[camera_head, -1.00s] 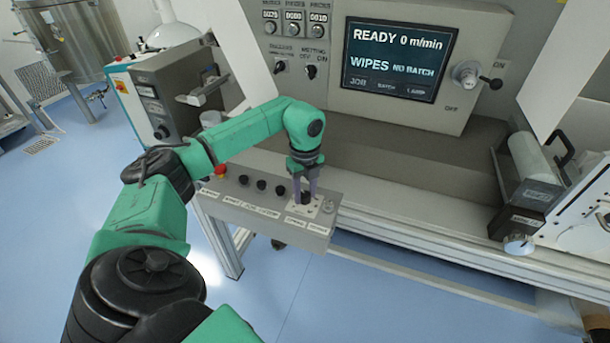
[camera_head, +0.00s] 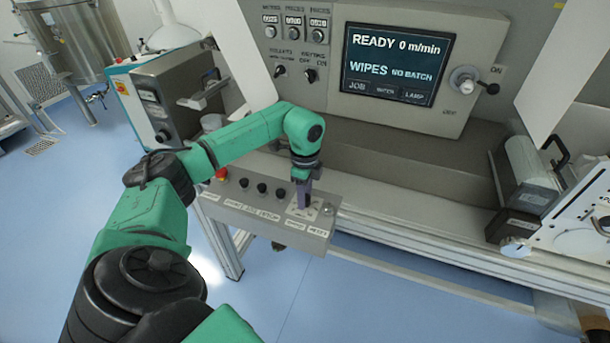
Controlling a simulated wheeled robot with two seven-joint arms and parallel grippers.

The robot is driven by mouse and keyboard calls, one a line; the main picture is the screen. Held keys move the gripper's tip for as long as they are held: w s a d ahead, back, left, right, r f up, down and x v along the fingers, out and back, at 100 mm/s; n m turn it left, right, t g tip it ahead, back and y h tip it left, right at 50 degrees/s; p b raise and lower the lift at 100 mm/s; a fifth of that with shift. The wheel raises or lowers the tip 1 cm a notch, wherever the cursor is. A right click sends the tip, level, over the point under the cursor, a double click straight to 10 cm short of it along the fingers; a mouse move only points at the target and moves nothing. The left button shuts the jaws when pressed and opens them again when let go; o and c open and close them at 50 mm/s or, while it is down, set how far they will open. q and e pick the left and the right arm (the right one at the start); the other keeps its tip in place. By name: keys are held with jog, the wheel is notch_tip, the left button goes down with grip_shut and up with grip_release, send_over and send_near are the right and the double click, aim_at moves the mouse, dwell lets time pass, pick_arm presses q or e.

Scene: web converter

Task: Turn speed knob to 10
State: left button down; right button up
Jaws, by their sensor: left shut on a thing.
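The speed knob (camera_head: 304,207) is a small dark knob on a pale dial plate near the right end of the grey control box. My left gripper (camera_head: 304,198) points down over it and is shut on it, its fingers hiding most of the knob. The dial marks are too small to read. The screen (camera_head: 398,63) on the machine shows "READY 0 m/min" and "WIPES NO BATCH". My right gripper is not in view.
The control box (camera_head: 270,219) also has a red button (camera_head: 221,174) and several black buttons left of the knob. The machine panel with switches stands behind. A roller unit (camera_head: 530,165) is at the right. Blue floor is clear in front.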

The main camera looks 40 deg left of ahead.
pick_arm(q)
jog(key=shift+w+a+r, duration=0.1)
jog(key=shift+r, duration=0.05)
jog(key=shift+c, duration=2.3)
grip_release()
notch_tip(320, 180, up, 14)
jog(key=shift+r+b, duration=0.25)
jog(key=shift+b, duration=0.05)
jog(key=shift+f, duration=0.1)
